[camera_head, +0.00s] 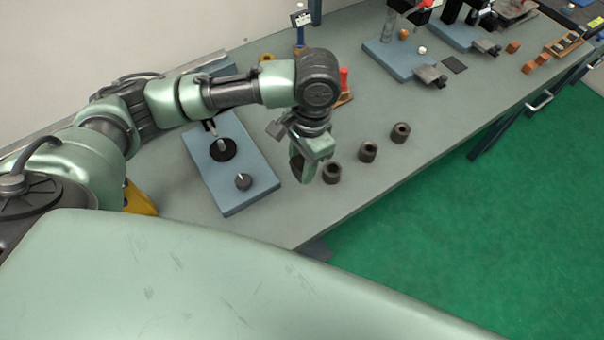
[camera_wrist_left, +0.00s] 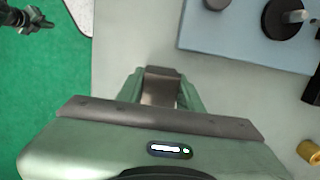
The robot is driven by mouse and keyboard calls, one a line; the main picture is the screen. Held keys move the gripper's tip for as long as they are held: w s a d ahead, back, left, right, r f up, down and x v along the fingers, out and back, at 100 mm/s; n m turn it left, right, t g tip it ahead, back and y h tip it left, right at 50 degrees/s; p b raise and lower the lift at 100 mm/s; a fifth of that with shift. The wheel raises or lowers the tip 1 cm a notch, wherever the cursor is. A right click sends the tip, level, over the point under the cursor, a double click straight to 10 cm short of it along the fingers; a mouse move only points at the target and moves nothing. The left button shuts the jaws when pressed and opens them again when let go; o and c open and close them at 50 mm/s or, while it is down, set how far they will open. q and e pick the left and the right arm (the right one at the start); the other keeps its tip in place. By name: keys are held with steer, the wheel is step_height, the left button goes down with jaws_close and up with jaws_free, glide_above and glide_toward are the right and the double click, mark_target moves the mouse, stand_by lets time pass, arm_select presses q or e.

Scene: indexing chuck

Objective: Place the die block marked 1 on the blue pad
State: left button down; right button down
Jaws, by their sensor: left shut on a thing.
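My left gripper (camera_head: 303,176) is above the grey bench, just left of the nearest dark bored cylinder. In the left wrist view my left gripper (camera_wrist_left: 160,98) is shut on a dark metal block (camera_wrist_left: 160,86) between its green fingers. No number can be read on this block, so I cannot tell if it is the die block marked 1. A bright blue patch (camera_head: 583,3) shows at the far top right, cut by the frame edge. I cannot tell if it is the blue pad. My right gripper is not clearly seen.
Three dark bored cylinders (camera_head: 367,152) stand in a row near the bench's front edge. A blue-grey base plate (camera_head: 252,193) with a spindle lies left of the gripper. Another fixture (camera_head: 400,60) and small orange blocks (camera_head: 529,67) are farther right. Bench between is mostly clear.

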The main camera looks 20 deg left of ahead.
mark_target(301, 185)
arm_select(q)
steer(key=shift+f, duration=2.65)
steer(key=c, duration=1.3)
jaws_free()
steer(key=shift+f, duration=0.15)
steer(key=o, duration=0.4)
